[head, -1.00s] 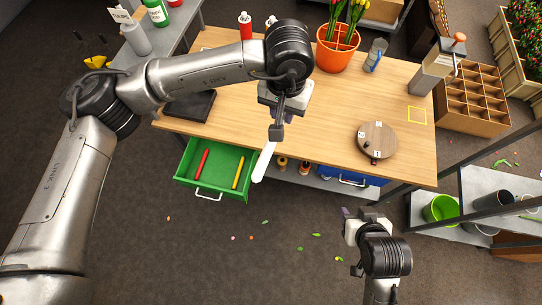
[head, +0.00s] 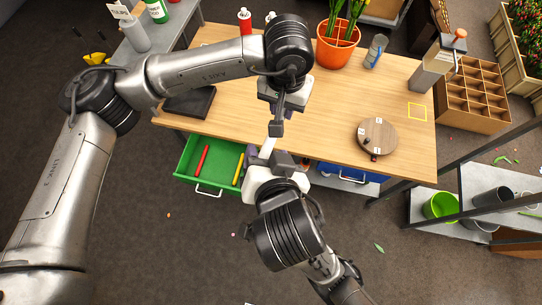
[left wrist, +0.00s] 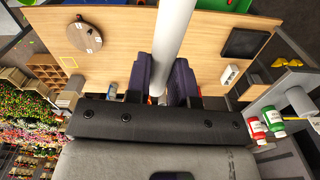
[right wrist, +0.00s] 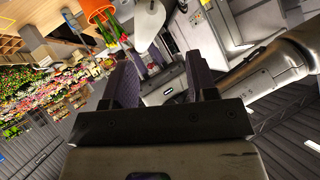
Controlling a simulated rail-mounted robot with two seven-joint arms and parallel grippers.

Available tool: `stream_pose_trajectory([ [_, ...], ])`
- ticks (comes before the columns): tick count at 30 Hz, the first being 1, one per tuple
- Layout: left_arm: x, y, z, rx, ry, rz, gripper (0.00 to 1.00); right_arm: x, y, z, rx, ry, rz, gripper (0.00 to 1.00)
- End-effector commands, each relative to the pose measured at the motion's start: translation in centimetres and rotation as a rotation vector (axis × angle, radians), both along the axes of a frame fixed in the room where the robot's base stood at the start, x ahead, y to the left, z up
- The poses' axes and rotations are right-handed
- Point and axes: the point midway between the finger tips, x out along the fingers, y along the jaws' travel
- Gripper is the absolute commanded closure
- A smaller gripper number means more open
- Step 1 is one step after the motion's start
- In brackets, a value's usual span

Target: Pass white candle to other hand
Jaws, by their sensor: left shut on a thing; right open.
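The white candle (head: 268,145) hangs below my left gripper (head: 276,126), over the front edge of the table. In the left wrist view, the candle (left wrist: 173,38) stands between the two dark fingers of that gripper (left wrist: 167,80), which is shut on it. My right gripper (head: 266,158) is open at the candle's lower end, just off the table front. In the right wrist view, the candle's pale end (right wrist: 150,22) shows ahead of the spread fingers (right wrist: 163,78). I cannot tell whether it lies between them or touches either finger.
An open green drawer (head: 190,160) with a red candle (head: 201,159) and a yellow candle (head: 238,169) is left of my right gripper. A round wooden board (head: 378,133) and orange pot (head: 337,52) stand on the table (head: 335,100). The table's middle is clear.

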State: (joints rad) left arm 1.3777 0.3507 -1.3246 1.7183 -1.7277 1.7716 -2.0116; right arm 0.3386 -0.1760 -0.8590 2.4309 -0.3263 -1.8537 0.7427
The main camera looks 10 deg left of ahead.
Motion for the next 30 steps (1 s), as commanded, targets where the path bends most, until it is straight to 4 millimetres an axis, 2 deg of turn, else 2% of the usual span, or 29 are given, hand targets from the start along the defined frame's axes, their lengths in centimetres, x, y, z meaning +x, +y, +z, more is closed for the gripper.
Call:
stream_pose_trajectory([
  [6,0.0,0.0,0.0,0.000,0.001,-0.001,1.00,-0.1,-0.7,-0.6,0.164,0.109,-0.170,0.47],
  [12,0.0,0.0,0.0,0.000,0.001,-0.001,1.00,0.0,-0.7,-0.8,0.241,0.147,-0.230,0.47],
  [24,0.0,0.0,0.0,0.000,0.001,-0.001,1.00,3.0,0.3,-3.0,0.254,0.152,-0.241,0.47],
  [30,0.0,0.0,0.0,0.000,0.001,-0.001,1.00,3.7,0.6,-3.5,0.257,0.153,-0.240,0.47],
])
